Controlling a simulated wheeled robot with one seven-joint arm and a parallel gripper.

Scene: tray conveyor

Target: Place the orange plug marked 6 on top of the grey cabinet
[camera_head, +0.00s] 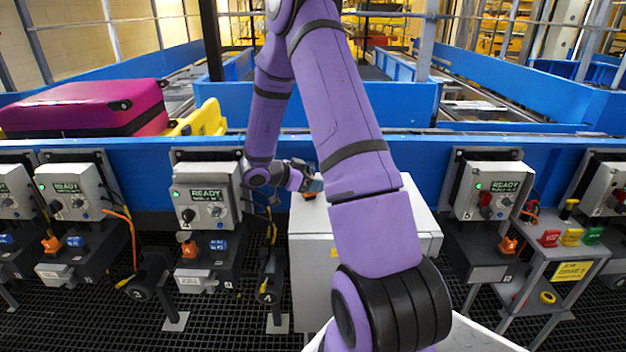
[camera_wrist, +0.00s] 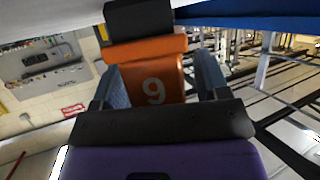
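The orange plug (camera_wrist: 172,70) with a black end is between my gripper's fingers (camera_wrist: 158,72) in the wrist view. Its mark reads as 9 in that tilted picture, which could be a 6 seen upside down. A gap shows between the plug and the right finger, so my gripper looks open around it. In the head view my gripper (camera_head: 314,184) is low at the grey cabinet's (camera_head: 416,215) top, left of its middle. A bit of orange (camera_head: 309,196) shows beneath it, at the top surface. My arm hides much of the cabinet.
Grey control boxes (camera_head: 207,195) marked READY stand left of the cabinet, another (camera_head: 491,190) right. A small grey stand (camera_head: 560,255) with coloured blocks is at right. The blue conveyor wall (camera_head: 120,148) runs behind, with a magenta suitcase (camera_head: 85,108) on it.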

